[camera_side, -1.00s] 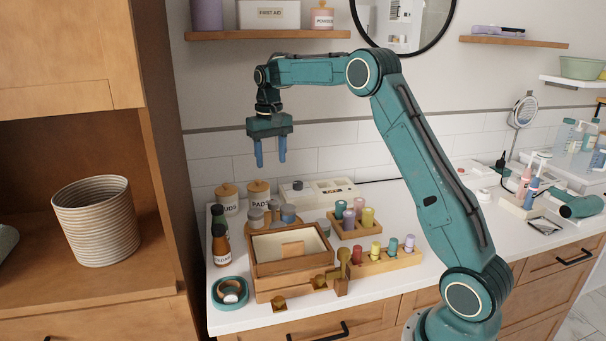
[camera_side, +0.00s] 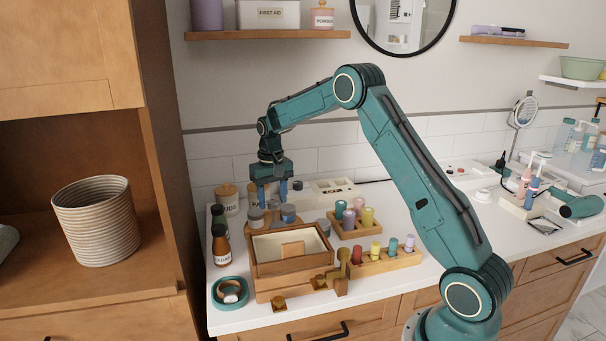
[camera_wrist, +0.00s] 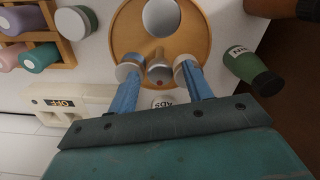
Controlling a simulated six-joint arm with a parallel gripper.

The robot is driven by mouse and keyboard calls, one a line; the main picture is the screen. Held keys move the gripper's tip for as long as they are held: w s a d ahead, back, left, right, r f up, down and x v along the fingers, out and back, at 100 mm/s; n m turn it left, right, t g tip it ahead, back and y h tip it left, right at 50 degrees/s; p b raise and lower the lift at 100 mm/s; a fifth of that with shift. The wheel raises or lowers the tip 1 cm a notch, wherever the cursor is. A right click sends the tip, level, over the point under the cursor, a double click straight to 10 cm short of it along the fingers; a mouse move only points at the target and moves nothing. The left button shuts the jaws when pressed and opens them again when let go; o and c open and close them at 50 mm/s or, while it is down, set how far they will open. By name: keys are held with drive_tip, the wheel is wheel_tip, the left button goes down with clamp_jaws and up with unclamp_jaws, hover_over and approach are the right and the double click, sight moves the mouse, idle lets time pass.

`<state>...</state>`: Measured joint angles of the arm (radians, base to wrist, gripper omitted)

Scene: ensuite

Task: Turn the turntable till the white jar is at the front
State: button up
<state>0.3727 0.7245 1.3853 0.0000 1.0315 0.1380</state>
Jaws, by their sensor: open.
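The turntable is a round wooden tray (camera_wrist: 196,28) in the wrist view; in the side view it is mostly hidden behind a wooden box. I see mostly lids, so I cannot tell which jar is white. My gripper (camera_side: 272,200) is open, pointing down over the back of the turntable. Its blue fingers overlap the outer jars; contact cannot be told.
The wooden box (camera_side: 290,268) stands in front of the turntable. Canisters (camera_side: 228,205) and a pale switch-like box (camera_side: 335,187) are behind. A teal ring dish (camera_side: 230,292) sits at the front left.

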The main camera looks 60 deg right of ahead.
drive_tip(key=shift+f, duration=0.25)
clamp_jaws()
